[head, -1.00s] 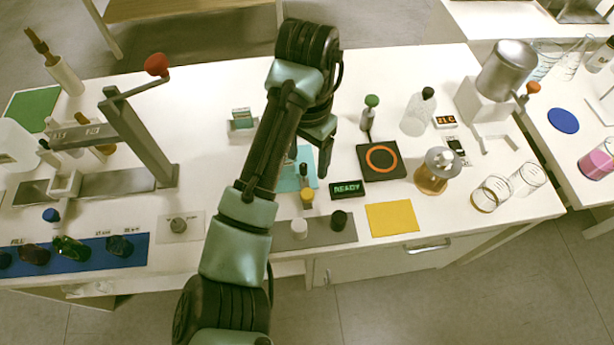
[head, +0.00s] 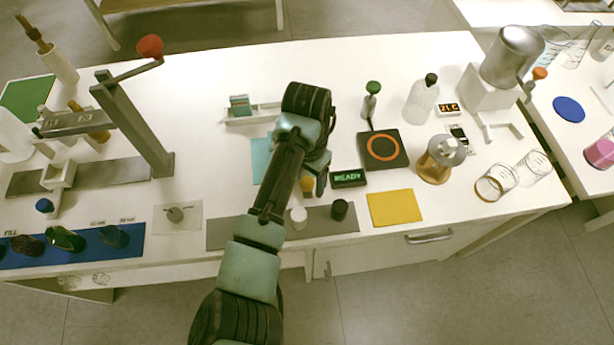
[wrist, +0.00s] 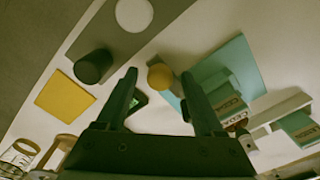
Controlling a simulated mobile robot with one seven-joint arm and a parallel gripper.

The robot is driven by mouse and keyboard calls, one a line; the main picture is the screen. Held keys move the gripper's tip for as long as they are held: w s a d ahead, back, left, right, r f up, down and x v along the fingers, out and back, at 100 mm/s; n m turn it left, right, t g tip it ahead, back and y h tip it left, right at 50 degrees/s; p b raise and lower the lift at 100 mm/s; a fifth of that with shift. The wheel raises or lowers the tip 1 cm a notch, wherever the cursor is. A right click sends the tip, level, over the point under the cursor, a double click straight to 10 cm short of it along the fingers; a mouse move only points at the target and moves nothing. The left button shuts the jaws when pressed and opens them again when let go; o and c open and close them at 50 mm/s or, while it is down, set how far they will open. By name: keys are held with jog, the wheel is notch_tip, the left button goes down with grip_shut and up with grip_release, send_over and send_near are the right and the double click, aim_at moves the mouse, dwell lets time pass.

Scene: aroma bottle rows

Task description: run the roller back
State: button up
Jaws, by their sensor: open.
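I cannot make out for sure which thing is the roller. A small yellow-orange round top (wrist: 160,76) shows between my fingertips in the wrist view; it also shows beside my gripper in the head view (head: 307,184). My gripper (wrist: 160,92) is open, with a finger on either side of that top in the picture and no visible grip on it. In the head view my gripper (head: 318,186) hangs over the front middle of the table. A cyan mat (head: 262,158) lies behind it, partly hidden by my arm. In the wrist view teal labelled boxes (wrist: 222,95) show by the mat.
A white cap (head: 298,217) and black cap (head: 340,209) stand on the grey strip (head: 235,233). A READY display (head: 348,178), black hotplate (head: 383,149) and yellow mat (head: 394,207) are to the right. A white rack (head: 265,112) stands behind. The back middle is clear.

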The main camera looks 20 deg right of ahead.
jog(key=shift+c, duration=0.2)
grip_shut()
dwell(1.1)
